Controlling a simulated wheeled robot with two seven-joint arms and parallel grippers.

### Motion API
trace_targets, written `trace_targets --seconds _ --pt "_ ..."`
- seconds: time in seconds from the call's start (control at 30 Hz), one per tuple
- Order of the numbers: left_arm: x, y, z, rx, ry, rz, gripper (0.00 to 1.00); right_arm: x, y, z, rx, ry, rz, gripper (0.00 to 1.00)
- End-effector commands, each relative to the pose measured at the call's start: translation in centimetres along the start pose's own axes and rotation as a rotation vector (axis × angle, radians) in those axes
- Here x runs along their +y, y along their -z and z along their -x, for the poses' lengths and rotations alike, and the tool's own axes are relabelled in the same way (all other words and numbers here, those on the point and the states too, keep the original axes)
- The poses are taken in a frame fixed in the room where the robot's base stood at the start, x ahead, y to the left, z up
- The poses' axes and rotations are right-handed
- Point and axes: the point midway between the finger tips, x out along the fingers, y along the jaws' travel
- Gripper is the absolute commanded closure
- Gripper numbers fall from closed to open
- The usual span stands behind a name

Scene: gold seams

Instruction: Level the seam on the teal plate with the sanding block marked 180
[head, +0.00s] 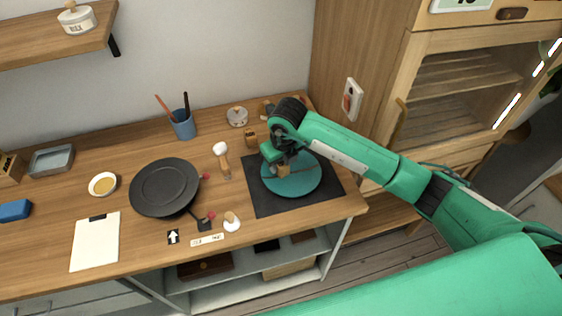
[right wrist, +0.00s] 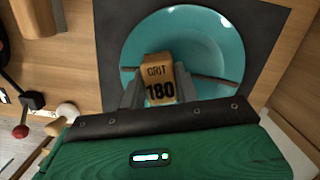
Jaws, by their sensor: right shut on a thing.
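The teal plate (head: 308,187) lies on a dark mat (head: 262,201) at the right of the worktop. My right gripper (head: 281,166) is over the plate, shut on the tan sanding block (head: 284,171). In the right wrist view the block (right wrist: 158,70) reads "GRIT 180" and sits between the fingertips (right wrist: 160,94). The seam (right wrist: 222,81) shows as a dark line across the plate, on both sides of the block; the block hides its middle. I cannot tell whether the block touches the plate. My left gripper is out of view.
Another small tan block (head: 250,138) and a round lidded pot (head: 237,116) stand behind the mat. A tall wooden cabinet (head: 400,95) stands close on the right.

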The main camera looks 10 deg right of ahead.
Motion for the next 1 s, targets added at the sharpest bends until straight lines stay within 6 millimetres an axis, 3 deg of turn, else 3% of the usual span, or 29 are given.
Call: trace_targets --seconds 0.67,1.0 --pt "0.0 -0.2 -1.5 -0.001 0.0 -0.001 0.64 0.0 0.2 -1.6 0.0 0.0 0.0 0.87" --pt "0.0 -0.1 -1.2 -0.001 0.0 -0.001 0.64 0.3 1.1 -1.3 0.0 0.001 0.0 0.87"
